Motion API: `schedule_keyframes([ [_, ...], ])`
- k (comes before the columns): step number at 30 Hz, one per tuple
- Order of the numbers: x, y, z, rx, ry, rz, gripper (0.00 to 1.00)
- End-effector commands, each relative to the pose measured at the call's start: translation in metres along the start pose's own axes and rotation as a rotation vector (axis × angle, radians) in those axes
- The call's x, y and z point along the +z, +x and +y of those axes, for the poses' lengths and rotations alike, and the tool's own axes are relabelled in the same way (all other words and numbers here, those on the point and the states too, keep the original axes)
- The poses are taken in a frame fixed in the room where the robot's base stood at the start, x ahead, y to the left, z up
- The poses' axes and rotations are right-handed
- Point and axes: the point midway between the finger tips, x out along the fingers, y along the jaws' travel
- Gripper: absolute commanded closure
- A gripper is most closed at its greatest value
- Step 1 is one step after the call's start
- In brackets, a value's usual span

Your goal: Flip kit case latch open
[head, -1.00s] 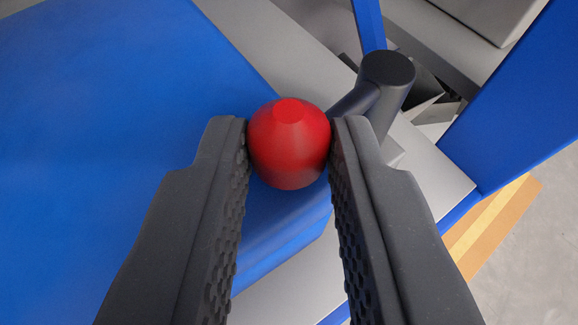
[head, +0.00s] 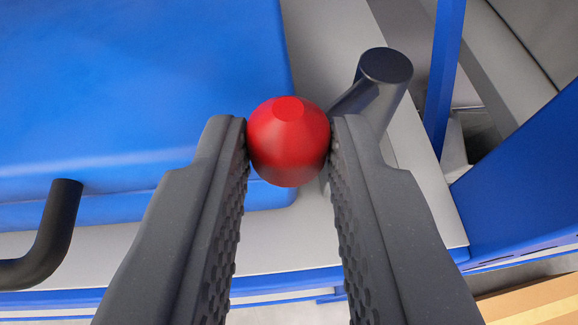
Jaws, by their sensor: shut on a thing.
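My gripper (head: 289,145) is shut on a red knob (head: 288,150), with one textured finger pad against each side of it. The knob sits at the end of a dark lever, whose pivot post (head: 384,68) rises just right of and behind it. The blue kit case (head: 130,90) fills the left and upper left. The part of the lever right behind the knob is hidden by the knob and the right finger.
The case rests on a grey shelf (head: 330,45) with a blue front edge. A black bent handle (head: 62,220) stands at the lower left. A blue upright (head: 445,70) and blue panel (head: 525,180) are at the right. A wooden piece (head: 530,305) shows at the lower right.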

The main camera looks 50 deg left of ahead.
Motion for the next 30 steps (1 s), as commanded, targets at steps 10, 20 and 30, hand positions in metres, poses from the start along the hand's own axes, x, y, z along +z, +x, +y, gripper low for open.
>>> schedule_keyframes([
  [10, 0.001, -0.008, 0.019, -0.204, -0.084, 0.004, 1.0],
  [20, 0.004, -0.009, 0.033, -0.389, -0.167, 0.006, 1.0],
  [30, 0.006, -0.009, 0.042, -0.531, -0.223, 0.003, 1.0],
])
